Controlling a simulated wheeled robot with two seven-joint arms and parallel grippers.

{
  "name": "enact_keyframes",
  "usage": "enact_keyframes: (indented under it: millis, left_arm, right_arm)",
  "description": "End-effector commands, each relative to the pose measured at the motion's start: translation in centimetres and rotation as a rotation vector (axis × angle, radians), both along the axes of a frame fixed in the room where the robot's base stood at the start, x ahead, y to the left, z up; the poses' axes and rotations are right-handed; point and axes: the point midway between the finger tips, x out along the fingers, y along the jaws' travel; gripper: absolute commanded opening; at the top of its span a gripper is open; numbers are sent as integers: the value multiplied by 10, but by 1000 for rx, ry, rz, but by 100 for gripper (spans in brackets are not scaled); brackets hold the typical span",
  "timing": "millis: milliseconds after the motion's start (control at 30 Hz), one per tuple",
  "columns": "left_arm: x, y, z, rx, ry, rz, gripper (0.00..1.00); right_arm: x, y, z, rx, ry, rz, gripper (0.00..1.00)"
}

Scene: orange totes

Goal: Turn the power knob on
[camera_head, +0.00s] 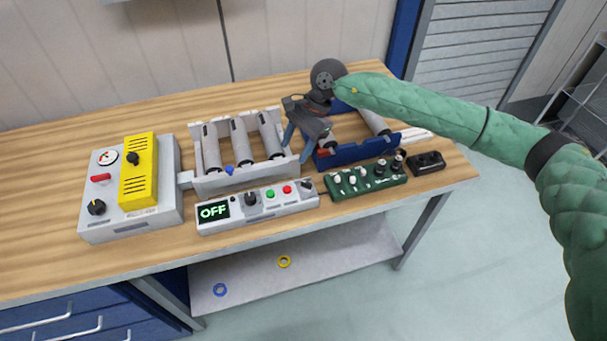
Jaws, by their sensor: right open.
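A white control panel (270,214) lies near the front edge of the table, with a small screen (214,211) reading "OFF" in green. Right of the screen is a black knob (252,199), then green and red buttons, and another dark knob (306,185) at the right end. Which knob is the power knob is not labelled legibly. My right gripper (297,146) is open and empty, above and behind the panel's right part, over the right end of the grey roller unit. It appears apart from the knobs. My left gripper is out of view.
A grey box (110,226) with a yellow panel (138,190), gauge and more knobs stands left. A roller unit (242,180) and a blue-framed one (360,152) sit behind the panels. A green switch panel (366,180) and black box (427,163) lie right.

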Motion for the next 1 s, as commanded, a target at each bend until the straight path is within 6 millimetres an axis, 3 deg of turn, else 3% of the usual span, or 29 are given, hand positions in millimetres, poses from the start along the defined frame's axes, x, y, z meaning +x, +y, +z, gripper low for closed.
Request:
enact_keyframes:
  millis: [100,267,567,1000]
  left_arm:
    - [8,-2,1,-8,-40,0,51]
    - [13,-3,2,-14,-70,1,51]
    - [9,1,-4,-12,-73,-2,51]
    - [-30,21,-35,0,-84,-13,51]
  right_arm:
    - [-8,-25,-7,-103,-8,138,53]
    - [-15,-43,-8,-156,-1,282,53]
    - [-18,-41,-14,-137,-15,328,53]
    - [-36,-32,-60,-136,-13,325,53]
